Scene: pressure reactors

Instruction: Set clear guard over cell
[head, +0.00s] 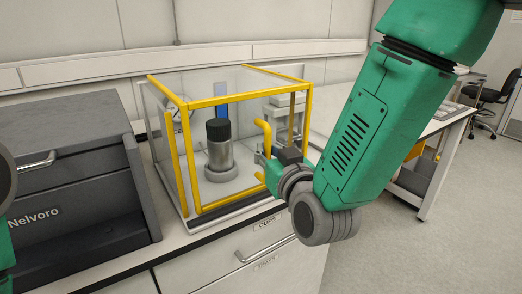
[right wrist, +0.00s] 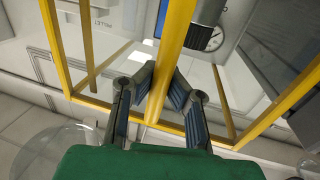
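The clear guard (head: 187,155) is a box of see-through panels with yellow edges, on the bench in the middle of the head view. The cell (head: 219,153), a metal cylinder with a black cap, shows through its panels, and the guard looks to be around it. I cannot tell if the guard's lower edge is fully seated. My right gripper (head: 262,160) is at the yellow handle (head: 264,132) on the guard's right front side. In the right wrist view its fingers (right wrist: 162,72) close on the yellow handle bar (right wrist: 172,35) from both sides. My left gripper is out of view.
A dark grey Nelvoro unit (head: 75,170) stands close to the left of the guard. White drawers (head: 255,248) are below the bench edge. Open floor (head: 440,255) lies to the right.

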